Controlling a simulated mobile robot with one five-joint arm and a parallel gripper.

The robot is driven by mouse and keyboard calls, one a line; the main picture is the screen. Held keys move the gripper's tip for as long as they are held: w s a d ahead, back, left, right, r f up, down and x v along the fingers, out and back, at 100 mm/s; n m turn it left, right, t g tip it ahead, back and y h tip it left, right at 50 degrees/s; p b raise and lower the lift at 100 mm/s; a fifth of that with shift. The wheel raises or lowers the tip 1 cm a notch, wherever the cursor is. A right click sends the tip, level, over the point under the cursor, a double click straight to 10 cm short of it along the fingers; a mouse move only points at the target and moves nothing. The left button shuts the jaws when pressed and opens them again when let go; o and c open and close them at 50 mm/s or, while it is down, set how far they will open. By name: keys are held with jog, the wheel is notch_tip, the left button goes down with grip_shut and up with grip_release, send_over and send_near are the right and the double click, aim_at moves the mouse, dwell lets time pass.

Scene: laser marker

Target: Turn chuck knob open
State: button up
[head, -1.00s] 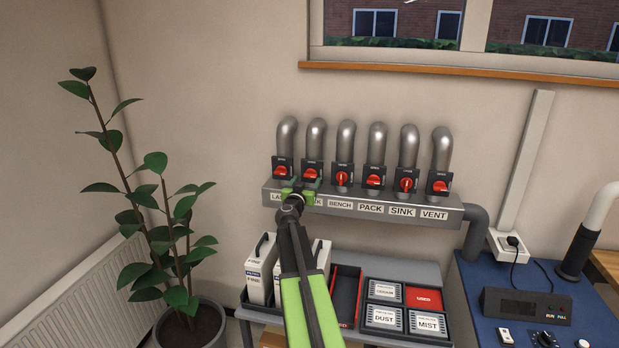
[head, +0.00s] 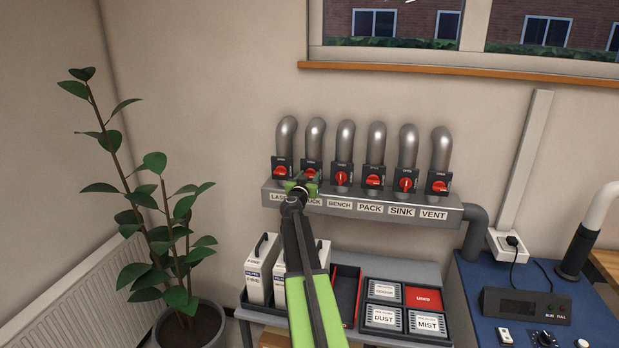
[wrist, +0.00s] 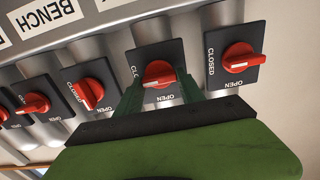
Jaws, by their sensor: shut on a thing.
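The chuck knob is the second red knob from the left (head: 310,172), on a dark square plate below a steel pipe. Its label is partly hidden behind my gripper (head: 306,183). In the wrist view, the knob (wrist: 157,72) sits between the two green fingers of my gripper (wrist: 160,79), which is shut on it. The knob's handle lies nearly crosswise in that view. CLOSED, partly covered, is to its left and OPEN is below it. The far ends of the fingers overlap the knob's sides.
The LASER knob (wrist: 240,58) is close beside it, with its handle nearly crosswise. The BENCH knob (head: 341,178) is on the other side. A grey manifold (head: 450,213) runs below the knobs. A bench with filter boxes (head: 261,270) and trays (head: 385,318) stands beneath.

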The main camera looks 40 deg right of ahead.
jog(key=shift+c, duration=1.1)
jog(key=shift+w+d+r, duration=0.1)
jog(key=shift+n, duration=0.3)
jog(key=n, duration=1.7)
jog(key=shift+w+a+f+b, duration=0.2)
jog(key=shift+a+f+b, duration=0.1)
jog(key=shift+a+f, duration=0.05)
jog(key=shift+n, duration=0.3)
